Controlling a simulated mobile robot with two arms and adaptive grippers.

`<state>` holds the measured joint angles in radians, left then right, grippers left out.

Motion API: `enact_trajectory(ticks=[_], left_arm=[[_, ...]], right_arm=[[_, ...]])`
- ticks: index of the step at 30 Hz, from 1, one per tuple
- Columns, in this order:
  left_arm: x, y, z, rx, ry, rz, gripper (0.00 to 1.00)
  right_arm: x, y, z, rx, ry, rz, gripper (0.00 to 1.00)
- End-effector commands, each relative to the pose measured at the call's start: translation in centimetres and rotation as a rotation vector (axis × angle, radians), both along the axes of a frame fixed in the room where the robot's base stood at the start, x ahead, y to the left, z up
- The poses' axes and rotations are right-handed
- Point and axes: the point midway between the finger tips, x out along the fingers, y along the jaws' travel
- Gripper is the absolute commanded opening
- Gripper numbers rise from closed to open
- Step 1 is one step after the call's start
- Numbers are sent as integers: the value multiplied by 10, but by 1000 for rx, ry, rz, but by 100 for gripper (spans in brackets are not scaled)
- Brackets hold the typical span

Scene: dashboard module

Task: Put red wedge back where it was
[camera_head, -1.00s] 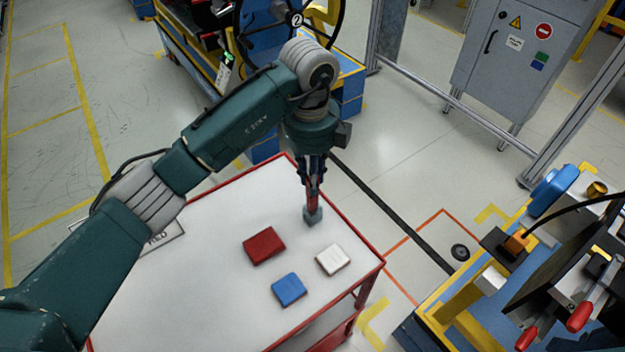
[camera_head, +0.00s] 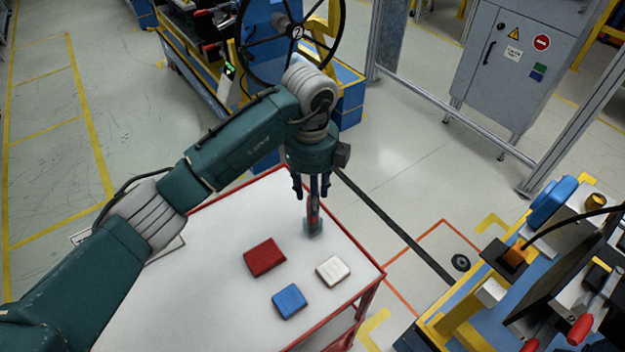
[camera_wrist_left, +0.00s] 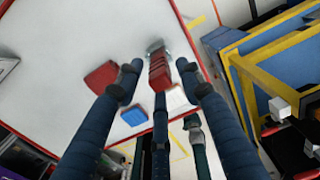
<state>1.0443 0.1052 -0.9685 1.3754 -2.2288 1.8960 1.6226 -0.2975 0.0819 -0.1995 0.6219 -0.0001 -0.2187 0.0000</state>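A slim red piece with a grey lower end, which I take as the red wedge (camera_head: 313,213), stands about upright on the white table top (camera_head: 200,270) near its far right edge. In the left wrist view the red wedge (camera_wrist_left: 159,72) shows between my fingers, with its grey end farthest away. My left gripper (camera_head: 312,195) is above and around its upper part. Its fingers are spread, with gaps to the wedge at both sides in the left wrist view (camera_wrist_left: 160,75). My right gripper is not in view.
A flat red block (camera_head: 264,257), a blue block (camera_head: 290,301) and a white block (camera_head: 333,270) lie on the table in front of the wedge. A workbench (camera_head: 450,325) with red-handled clamps stands at right. A bench with a black wheel (camera_head: 255,45) stands behind.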

Motion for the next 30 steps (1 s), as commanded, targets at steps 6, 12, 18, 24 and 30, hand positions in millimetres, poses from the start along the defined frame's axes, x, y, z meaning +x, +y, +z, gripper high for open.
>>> enact_trajectory(ticks=[6, 12, 18, 24, 30], left_arm=[[1, 0, 38, -3, -8, -2, 37], [1, 2, 83, 0, -9, 0, 37], [0, 2, 108, 0, -4, 0, 37], [-1, 2, 115, -1, -1, 0, 37], [-1, 2, 115, -1, -1, 0, 37]], right_arm=[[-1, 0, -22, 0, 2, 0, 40], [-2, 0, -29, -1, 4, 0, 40], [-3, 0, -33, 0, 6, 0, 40], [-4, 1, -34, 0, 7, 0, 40], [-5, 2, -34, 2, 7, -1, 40]])
